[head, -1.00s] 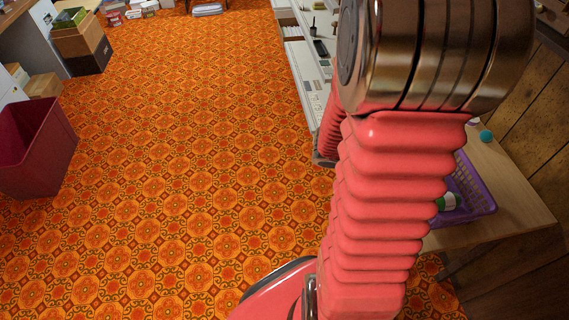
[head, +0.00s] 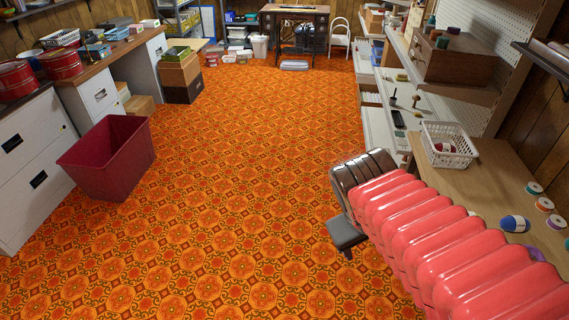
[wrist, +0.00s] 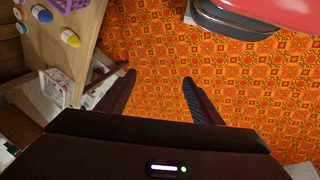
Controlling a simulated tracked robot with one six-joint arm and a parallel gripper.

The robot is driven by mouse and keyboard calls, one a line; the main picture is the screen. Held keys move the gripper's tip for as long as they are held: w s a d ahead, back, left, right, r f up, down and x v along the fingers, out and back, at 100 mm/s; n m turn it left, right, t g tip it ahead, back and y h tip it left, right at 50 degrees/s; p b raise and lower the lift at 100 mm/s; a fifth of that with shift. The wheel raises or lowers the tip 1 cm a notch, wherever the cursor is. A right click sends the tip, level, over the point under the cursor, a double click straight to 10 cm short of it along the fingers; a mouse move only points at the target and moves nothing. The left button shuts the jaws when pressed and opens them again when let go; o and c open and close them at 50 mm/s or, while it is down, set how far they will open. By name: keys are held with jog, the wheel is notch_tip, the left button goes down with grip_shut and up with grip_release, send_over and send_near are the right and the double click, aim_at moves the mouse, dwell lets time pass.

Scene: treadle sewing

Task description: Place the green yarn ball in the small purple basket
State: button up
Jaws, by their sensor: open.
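My gripper (wrist: 158,80) is open and empty, with both fingers spread above the patterned floor, away from the table. The purple basket (wrist: 68,4) shows only in part at the top left edge of the wrist view, on the wooden table. In the head view my arm covers the part of the table where it stands; a small purple piece shows beside the arm, too little to identify. I cannot make out the green yarn ball in either current view.
The wooden table (head: 462,178) on the right holds a white basket (head: 448,145), a blue and white ball (head: 515,223) and several spools. Shelves stand behind it. A dark red bin (head: 107,160) stands on the left. The middle of the floor is clear.

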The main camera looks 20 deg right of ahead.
jog(key=w+a+r+t+y, duration=0.1)
jog(key=a+r+t+y, duration=0.2)
jog(key=a+r, duration=0.3)
jog(key=a, duration=0.5)
jog(key=shift+w+m+y, duration=0.3)
jog(key=shift+m, duration=0.1)
